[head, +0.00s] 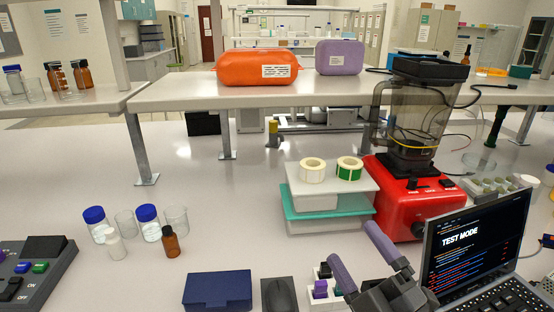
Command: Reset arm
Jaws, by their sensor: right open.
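My right gripper (352,246) shows at the bottom right, with two purple-tipped fingers spread apart on a dark grey body. It is open and nothing shows between the fingers. It stands in front of the laptop (478,240) and the red blender base (393,197), as seen in the picture. How high it is above the bench is hard to tell. My left gripper is not in view.
Lidded tubs (328,205) with two tape rolls stand behind. Blue-capped bottles (148,222) are at left.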

